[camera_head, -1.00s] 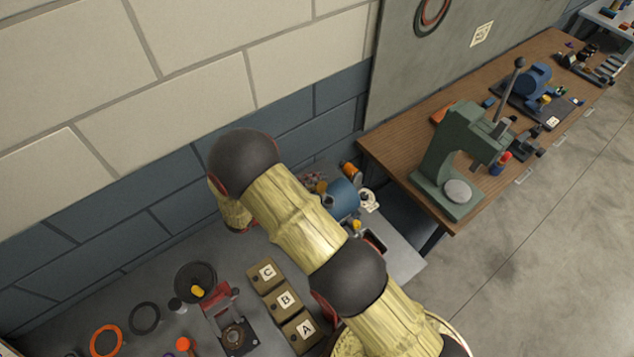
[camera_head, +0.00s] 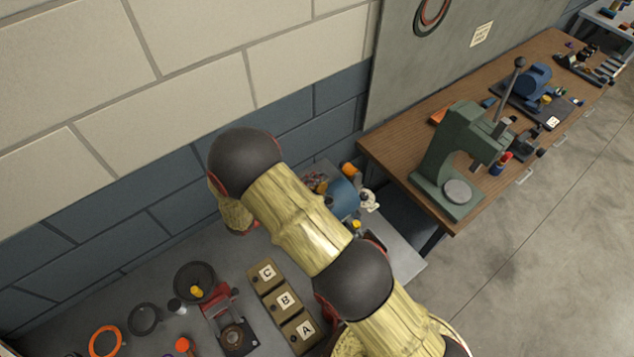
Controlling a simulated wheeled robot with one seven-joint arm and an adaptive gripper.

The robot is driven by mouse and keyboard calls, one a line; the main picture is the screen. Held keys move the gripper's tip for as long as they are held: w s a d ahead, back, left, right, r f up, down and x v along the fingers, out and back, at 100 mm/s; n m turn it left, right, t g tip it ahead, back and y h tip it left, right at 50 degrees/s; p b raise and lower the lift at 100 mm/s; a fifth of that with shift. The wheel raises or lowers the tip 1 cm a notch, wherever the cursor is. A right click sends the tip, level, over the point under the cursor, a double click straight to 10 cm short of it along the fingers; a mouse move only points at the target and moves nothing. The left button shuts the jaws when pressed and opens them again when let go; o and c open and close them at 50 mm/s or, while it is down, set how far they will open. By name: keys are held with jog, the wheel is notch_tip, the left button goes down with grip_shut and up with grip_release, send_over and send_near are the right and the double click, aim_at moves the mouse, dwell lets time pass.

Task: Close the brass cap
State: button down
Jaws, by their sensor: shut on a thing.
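I cannot pick out the brass cap with certainty in the head view. My arm crosses the middle of the picture and hides part of the grey bench (camera_head: 405,262). My gripper does not show; it is hidden behind the arm or outside the view. A blue rounded part (camera_head: 343,198) shows partly behind the arm. Beside it are an orange piece (camera_head: 349,169), a pale white piece (camera_head: 370,201) and a small yellow piece (camera_head: 357,225). I cannot tell whether any of these belongs to the casing or its cap.
Olive blocks labelled C (camera_head: 266,273), B (camera_head: 284,300) and A (camera_head: 305,329) stand near a red-and-black fixture (camera_head: 232,332). A dark bowl (camera_head: 194,282) and an orange ring (camera_head: 105,341) lie left. A green press (camera_head: 455,160) stands on the wooden bench (camera_head: 400,140). The wall is close behind.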

aim_at(324, 189)
jog(key=m, duration=0.1)
jog(key=s+d+m+t+b, duration=0.1)
jog(key=m, duration=0.1)
jog(key=shift+s+m+y, duration=0.3)
jog(key=m+b, duration=0.2)
jog(key=m, duration=0.1)
jog(key=s+m+t+b, duration=0.1)
jog(key=shift+s+d+r+m, duration=0.1)
jog(key=shift+d+r+m, duration=0.1)
jog(key=shift+d+m, duration=0.2)
jog(key=m+b, duration=0.2)
jog(key=s+m+t+b, duration=0.1)
jog(key=m+b, duration=0.1)
jog(key=shift+d+f, duration=0.1)
jog(key=shift+d, duration=0.2)
jog(key=m+b, duration=0.3)
jog(key=shift+s+d+f+m+t, duration=0.25)
jog(key=shift+s+m+t, duration=0.05)
jog(key=shift+s, duration=0.05)
jog(key=shift+s+m+b, duration=0.1)
jog(key=shift+m+b, duration=0.25)
jog(key=shift+m, duration=0.15)
